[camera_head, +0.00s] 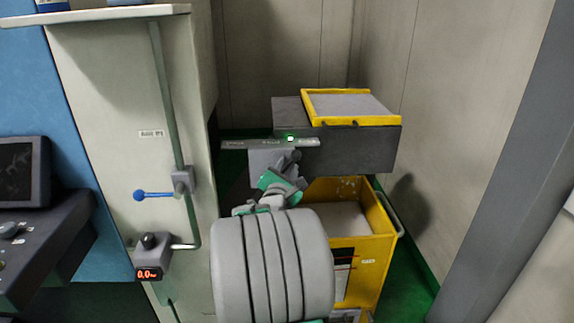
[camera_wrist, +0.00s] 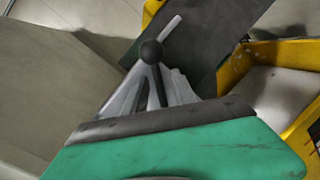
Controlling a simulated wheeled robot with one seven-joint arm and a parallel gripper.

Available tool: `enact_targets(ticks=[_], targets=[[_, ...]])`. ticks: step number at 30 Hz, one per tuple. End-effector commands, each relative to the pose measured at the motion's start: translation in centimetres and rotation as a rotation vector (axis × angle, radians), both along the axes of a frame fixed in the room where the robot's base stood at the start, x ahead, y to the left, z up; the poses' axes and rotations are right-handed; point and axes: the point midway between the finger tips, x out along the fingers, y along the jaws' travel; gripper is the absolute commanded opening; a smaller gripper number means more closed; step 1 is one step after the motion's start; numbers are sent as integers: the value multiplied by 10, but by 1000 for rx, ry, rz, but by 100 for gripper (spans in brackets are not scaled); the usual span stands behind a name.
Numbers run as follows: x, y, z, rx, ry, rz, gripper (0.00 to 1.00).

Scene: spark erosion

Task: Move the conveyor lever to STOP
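The conveyor lever shows in the wrist view as a pale rod with a black ball knob (camera_wrist: 152,52), the rod running up and right from the knob. My gripper (camera_wrist: 152,70) has its grey fingers converging right at the knob, beyond the green hand. The knob covers the fingertips, so I cannot tell whether they are closed on it. In the head view my gripper (camera_head: 294,158) is just below the labelled metal strip (camera_head: 250,144) on the dark conveyor (camera_head: 352,150). A green light (camera_head: 290,138) glows on the strip; its lettering is too small to read.
A yellow-rimmed tray (camera_head: 312,106) sits on the conveyor. A yellow bin (camera_head: 367,260) stands below it at the right. At the left are a pale cabinet (camera_head: 105,110) with a blue-knobbed handle (camera_head: 140,195), a red digital display (camera_head: 149,274) and a console (camera_head: 30,235).

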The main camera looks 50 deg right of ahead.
Motion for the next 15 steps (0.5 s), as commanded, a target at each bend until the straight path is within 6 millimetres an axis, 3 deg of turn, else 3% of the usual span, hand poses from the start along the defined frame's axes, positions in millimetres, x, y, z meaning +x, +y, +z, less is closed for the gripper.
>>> enact_targets(ticks=[8,15], targets=[[1,-2,0,1,-1,1,32],[1,-2,0,1,-2,1,12]])
